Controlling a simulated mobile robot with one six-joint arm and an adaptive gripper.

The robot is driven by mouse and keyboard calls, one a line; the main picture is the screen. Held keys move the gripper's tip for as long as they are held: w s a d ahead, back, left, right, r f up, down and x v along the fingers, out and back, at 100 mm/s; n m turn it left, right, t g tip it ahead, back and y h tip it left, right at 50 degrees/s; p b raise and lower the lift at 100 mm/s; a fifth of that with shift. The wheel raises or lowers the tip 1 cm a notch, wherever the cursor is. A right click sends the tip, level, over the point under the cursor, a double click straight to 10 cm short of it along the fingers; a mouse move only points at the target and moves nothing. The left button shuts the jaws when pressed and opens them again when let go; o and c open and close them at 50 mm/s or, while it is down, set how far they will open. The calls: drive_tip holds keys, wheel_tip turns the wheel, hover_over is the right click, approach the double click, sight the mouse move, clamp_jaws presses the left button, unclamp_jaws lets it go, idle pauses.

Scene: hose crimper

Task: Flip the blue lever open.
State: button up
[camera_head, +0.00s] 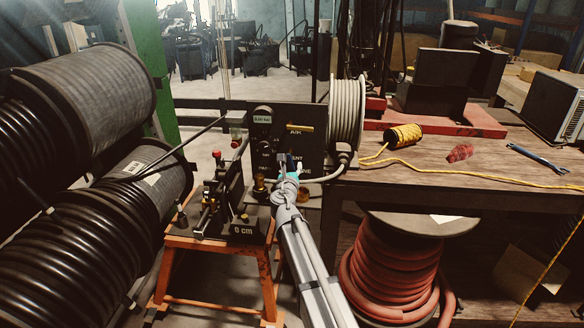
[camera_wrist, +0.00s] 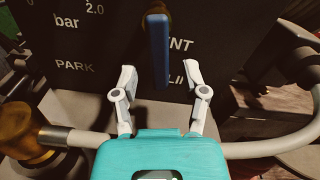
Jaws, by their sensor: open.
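The blue lever (camera_wrist: 159,50) stands out from a black panel (camera_wrist: 90,40) in the wrist view. It looks upright, its upper end near a brass fitting, between the printed words "PARK" and a partly hidden "…ENT". My gripper (camera_wrist: 165,82) is open, its two pale fingers apart on either side of the lever's lower end. I cannot tell whether either finger touches it. In the head view my gripper (camera_head: 290,172) is in front of the black panel (camera_head: 310,116), and the lever there is too small to make out clearly.
A pale hose (camera_wrist: 270,148) curves behind my gripper, with a brass fitting (camera_wrist: 28,130) at left. In the head view, a black device (camera_head: 226,200) on an orange stand (camera_head: 212,250) is left of my arm. A workbench (camera_head: 470,180) is right; hose reels (camera_head: 90,90) are left.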

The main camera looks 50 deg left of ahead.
drive_tip(key=shift+w+a, duration=0.35)
drive_tip(key=shift+w, duration=0.05)
drive_tip(key=shift+c, duration=0.2)
clamp_jaws()
